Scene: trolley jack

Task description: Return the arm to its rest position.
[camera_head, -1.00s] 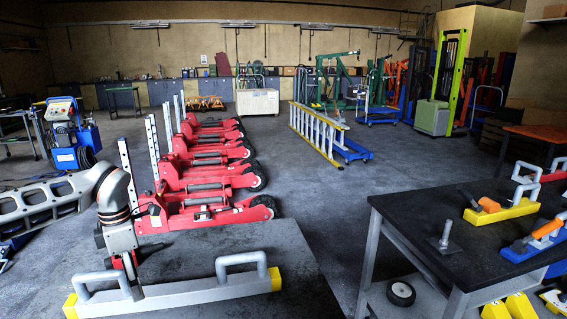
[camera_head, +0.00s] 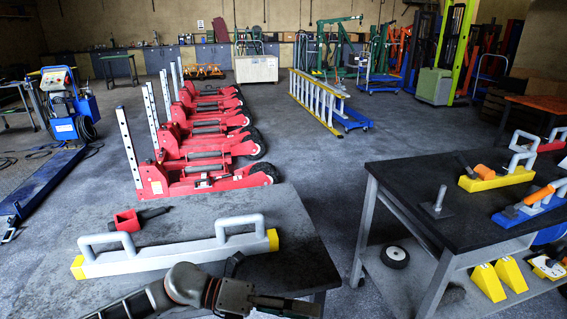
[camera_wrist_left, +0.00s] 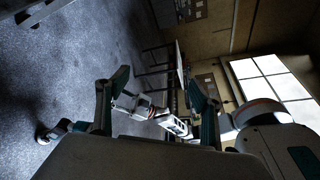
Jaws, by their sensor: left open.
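My left arm comes in at the bottom of the head view. Its dark left gripper (camera_head: 290,304) is low in front of the near grey table (camera_head: 280,215), partly cut off by the bottom edge. In the left wrist view the two fingers of this gripper (camera_wrist_left: 158,85) stand wide apart with nothing held between them. A silver bar with two handles and yellow ends (camera_head: 180,255) lies on the grey table, apart from the gripper. A red piece with a dark handle (camera_head: 127,221) lies behind the bar. My right gripper does not show.
A black-topped workbench (camera_head: 400,185) with a yellow tool block (camera_head: 495,180) and a blue one (camera_head: 530,206) stands at the right. Red trolley jacks (camera_head: 215,182) stand in a row behind the table. Open floor (camera_head: 310,165) lies between.

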